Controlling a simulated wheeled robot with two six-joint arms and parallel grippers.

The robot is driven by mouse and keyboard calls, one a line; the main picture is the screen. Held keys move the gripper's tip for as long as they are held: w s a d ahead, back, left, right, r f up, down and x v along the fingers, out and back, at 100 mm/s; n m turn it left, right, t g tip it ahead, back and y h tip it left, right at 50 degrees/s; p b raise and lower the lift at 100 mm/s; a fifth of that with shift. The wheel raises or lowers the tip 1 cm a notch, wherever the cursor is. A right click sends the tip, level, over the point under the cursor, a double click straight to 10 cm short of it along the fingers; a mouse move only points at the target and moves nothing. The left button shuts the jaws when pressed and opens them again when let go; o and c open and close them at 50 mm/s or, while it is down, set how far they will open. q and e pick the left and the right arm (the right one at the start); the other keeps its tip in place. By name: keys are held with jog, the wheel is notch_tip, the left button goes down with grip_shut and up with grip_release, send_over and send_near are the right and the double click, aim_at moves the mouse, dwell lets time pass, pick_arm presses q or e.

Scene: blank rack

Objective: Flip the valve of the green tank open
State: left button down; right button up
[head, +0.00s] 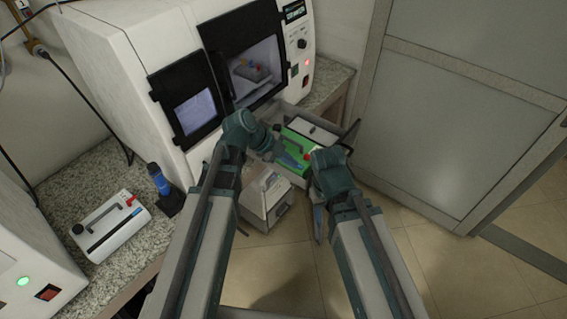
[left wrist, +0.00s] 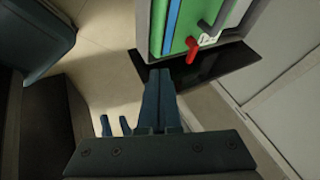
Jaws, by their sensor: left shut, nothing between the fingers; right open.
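The green tank (head: 297,146) sits low in front of the white machine, between my two arms, partly hidden by them. Its red valve (head: 307,157) shows beside my right wrist. In the left wrist view the tank's green face (left wrist: 184,30) has a blue stripe and a dark handle (left wrist: 211,28). The red valve lever (left wrist: 191,48) sticks out near its lower edge. My left gripper (left wrist: 158,75) is shut and empty, its tips just below and left of the valve, apparently apart from it. My right gripper (head: 318,220) is open, pointing down right of the tank, partly hidden by its arm.
The white machine (head: 120,60) stands behind on a speckled counter (head: 75,190). A pale box (head: 262,200) is below my left gripper. A grey cabinet (head: 450,110) bounds the right.

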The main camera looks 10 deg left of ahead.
aim_at(303, 166)
pick_arm(q)
jog(key=b+x, duration=0.2)
jog(key=x, duration=0.1)
jog(key=shift+f, duration=0.3)
jog(key=shift+w+d+r+p, duration=0.15)
jog(key=shift+w+d, duration=0.15)
jog(key=shift+w, duration=0.25)
jog(key=shift+w+d+r+p, duration=0.15)
jog(key=shift+w+d, duration=0.2)
jog(key=shift+w, duration=0.25)
jog(key=shift+w+d, duration=0.4)
jog(key=shift+w, duration=0.2)
pick_arm(e)
jog(key=shift+f, duration=1.25)
